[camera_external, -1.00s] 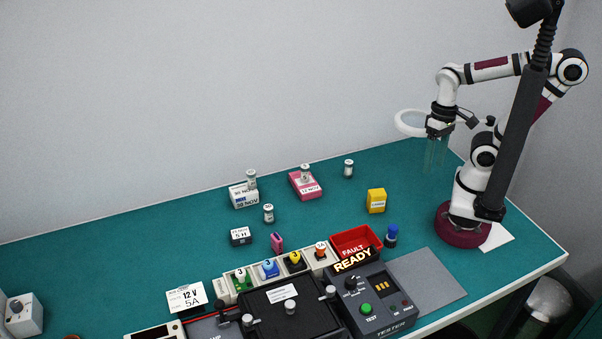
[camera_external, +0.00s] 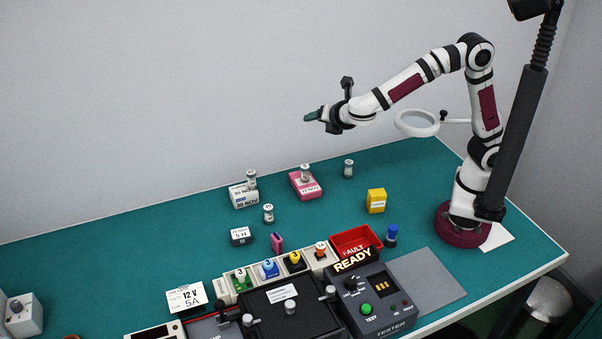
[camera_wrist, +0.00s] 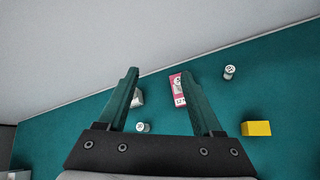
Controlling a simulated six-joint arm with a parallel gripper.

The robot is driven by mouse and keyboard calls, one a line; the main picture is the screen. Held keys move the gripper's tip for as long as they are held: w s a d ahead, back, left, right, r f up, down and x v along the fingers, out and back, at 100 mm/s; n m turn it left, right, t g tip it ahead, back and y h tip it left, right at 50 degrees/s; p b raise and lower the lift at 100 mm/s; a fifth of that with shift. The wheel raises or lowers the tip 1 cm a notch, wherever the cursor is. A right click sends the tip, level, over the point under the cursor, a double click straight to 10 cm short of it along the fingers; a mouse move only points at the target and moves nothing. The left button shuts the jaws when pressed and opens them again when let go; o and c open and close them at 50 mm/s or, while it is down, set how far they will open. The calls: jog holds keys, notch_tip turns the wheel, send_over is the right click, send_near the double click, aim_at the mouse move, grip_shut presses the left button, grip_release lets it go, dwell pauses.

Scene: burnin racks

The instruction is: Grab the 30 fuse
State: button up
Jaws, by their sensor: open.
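Several small grey-white fuses with numbered tops stand on the teal bench; the numbers are too small for me to read surely, so I cannot tell which is the 30. One fuse (camera_external: 268,213) stands alone at centre; it also shows in the wrist view (camera_wrist: 143,127). Another fuse (camera_external: 348,169) stands alone at the back right, also in the wrist view (camera_wrist: 229,73). One fuse (camera_external: 251,180) is at the white box, and one fuse (camera_external: 305,173) is at the pink box. My gripper (camera_external: 309,117) is open and empty, high above the bench; its fingers (camera_wrist: 160,72) show in the wrist view.
A tester (camera_external: 381,308), red tray (camera_external: 347,239) and coloured holders stand in front. A magnifier ring (camera_external: 416,123) is near my arm.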

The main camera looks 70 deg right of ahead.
jog(key=w+a+f+n+t+y, duration=0.1)
jog(key=w+a+n+t, duration=0.15)
jog(key=a+n, duration=0.35)
jog(key=w+a+f+n+t+y, duration=0.1)
jog(key=w+a+n+t+y, duration=0.2)
jog(key=a, duration=0.5)
jog(key=g+h, duration=0.1)
send_near(271, 213)
jog(key=shift+n, duration=0.4)
jog(key=x, duration=0.4)
jog(key=shift+w+d+r, duration=0.2)
jog(key=shift+w+r, duration=0.05)
jog(key=shift+w, duration=0.05)
jog(key=x, duration=0.3)
jog(key=f+x, duration=0.1)
jog(key=x, duration=0.3)
jog(key=shift+d, duration=0.1)
grip_shut()
